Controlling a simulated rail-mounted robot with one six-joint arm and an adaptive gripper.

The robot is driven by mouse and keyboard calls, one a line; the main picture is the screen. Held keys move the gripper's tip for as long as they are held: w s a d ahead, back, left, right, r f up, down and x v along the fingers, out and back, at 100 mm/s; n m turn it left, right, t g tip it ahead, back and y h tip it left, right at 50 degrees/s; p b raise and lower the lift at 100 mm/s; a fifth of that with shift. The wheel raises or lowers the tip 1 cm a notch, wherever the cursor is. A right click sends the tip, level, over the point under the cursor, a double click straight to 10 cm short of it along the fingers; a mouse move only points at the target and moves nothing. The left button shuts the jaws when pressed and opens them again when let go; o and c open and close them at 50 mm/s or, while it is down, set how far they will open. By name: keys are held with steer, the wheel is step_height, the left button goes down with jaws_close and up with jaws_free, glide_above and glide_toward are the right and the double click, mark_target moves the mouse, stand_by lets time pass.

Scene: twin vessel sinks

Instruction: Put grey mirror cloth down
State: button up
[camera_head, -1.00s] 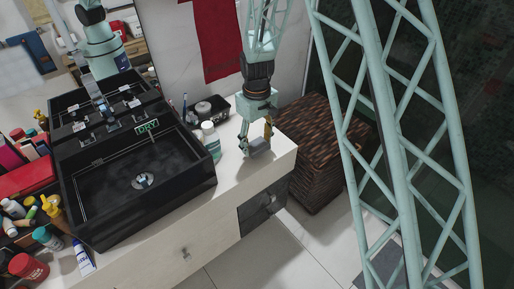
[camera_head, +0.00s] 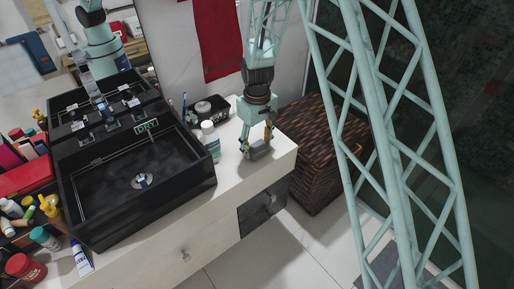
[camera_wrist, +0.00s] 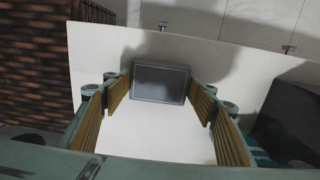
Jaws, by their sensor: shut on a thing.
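The grey mirror cloth (camera_head: 259,151) is a small grey block-like bundle at the right end of the white counter. In the wrist view the cloth (camera_wrist: 161,82) sits between the tips of my gripper (camera_wrist: 160,98), with its flat grey face toward the camera. My gripper (camera_head: 257,146) points down at the counter and is shut on the cloth. The cloth is at or just above the counter top; I cannot tell whether it touches. A shadow falls around it on the white surface.
A woven basket (camera_head: 318,160) is on the floor beyond the counter's right end. White counter (camera_head: 225,190) is clear in front.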

mark_target(257, 148)
steer(key=shift+f, duration=0.3)
steer(key=o, duration=0.8)
steer(key=shift+r, duration=0.15)
step_height(257, 148, up, 12)
steer(key=shift+r+p, duration=0.1)
steer(key=shift+p, duration=1.05)
stand_by(0.3)
